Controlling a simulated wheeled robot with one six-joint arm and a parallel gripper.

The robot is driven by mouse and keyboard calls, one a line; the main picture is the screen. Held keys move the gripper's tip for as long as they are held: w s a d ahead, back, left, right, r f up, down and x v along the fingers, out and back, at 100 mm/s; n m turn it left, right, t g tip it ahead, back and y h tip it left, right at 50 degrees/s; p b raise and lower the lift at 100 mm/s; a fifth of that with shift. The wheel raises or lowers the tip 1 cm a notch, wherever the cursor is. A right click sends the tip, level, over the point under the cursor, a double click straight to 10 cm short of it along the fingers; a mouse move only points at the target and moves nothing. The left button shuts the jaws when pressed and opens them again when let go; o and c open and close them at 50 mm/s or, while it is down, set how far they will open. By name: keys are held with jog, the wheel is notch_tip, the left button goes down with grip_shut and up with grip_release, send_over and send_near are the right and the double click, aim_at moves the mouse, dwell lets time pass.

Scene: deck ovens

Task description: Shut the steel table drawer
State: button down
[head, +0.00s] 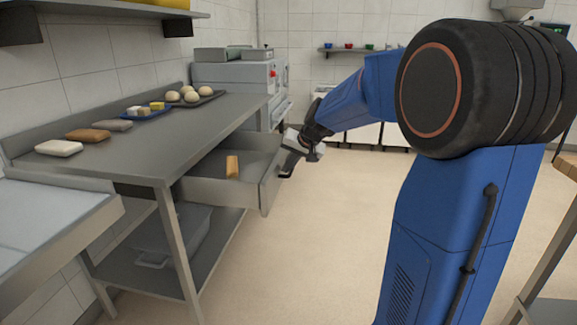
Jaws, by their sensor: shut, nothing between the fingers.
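The steel table drawer (270,184) stands pulled out to the right from under the top of the steel table (148,160). A small tan block (232,167) is inside the drawer. My gripper (287,172) is shut and empty at the outer face of the drawer front. It looks very close to the front, but I cannot tell whether it touches. Part of the drawer's far side is hidden behind the front and my gripper.
On the table lie a tray of dough balls (190,98), a blue tray (143,114) with small blocks, and several packets along the back. A grey bin (172,238) sits on the lower shelf. The floor (310,240) right of the drawer is clear.

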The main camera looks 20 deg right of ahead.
jog(key=shift+w+a, duration=0.1)
jog(key=w+a, duration=0.4)
jog(key=a, duration=0.2)
jog(key=w+a, duration=0.5)
jog(key=a, duration=0.2)
jog(key=w+a, duration=0.5)
jog(key=a, duration=0.2)
jog(key=shift+w, duration=0.2)
